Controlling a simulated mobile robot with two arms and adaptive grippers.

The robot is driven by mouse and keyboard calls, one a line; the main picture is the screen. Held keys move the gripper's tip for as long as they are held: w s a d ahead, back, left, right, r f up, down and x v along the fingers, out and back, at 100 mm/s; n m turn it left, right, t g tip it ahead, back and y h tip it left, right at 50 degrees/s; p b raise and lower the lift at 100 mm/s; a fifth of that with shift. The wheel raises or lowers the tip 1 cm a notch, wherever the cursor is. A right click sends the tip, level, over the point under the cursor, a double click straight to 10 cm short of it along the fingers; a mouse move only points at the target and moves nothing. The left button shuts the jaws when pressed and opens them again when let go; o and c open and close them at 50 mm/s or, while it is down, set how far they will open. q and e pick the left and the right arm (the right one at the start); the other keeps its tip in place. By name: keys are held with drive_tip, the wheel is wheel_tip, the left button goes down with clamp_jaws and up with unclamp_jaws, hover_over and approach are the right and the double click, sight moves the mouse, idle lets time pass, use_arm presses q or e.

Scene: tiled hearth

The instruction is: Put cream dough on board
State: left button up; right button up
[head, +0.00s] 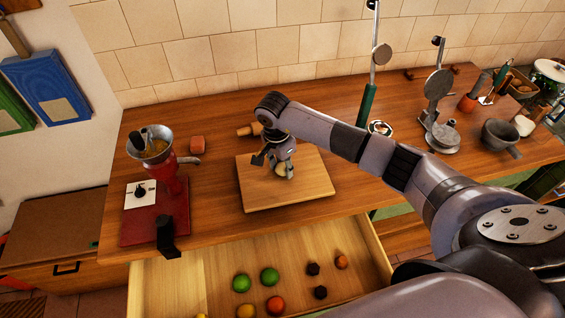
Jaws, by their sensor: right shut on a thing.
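The wooden board (305,187) lies flat on the brown counter, near its front edge. The cream dough (281,169) is a small pale lump over the back middle of the board, partly hidden by the fingers. My right gripper (284,174) points down and is shut on the dough. It is low over the board; I cannot tell whether the dough touches the wood. My left gripper is not in view.
A red grinder (169,178) with a metal hopper stands on the left. An open drawer (220,264) below holds fruit. A metal press (437,110) and a dark pot (500,136) stand on the right.

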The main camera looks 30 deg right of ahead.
sight(279, 174)
drive_tip(key=shift+f, duration=0.15)
drive_tip(key=o, duration=1.1)
drive_tip(key=shift+r, duration=0.3)
wheel_tip(279, 174, up, 12)
drive_tip(key=a+b, duration=0.1)
drive_tip(key=b, duration=0.3)
drive_tip(key=shift+s+a+f, duration=0.15)
drive_tip(key=shift+a, duration=0.05)
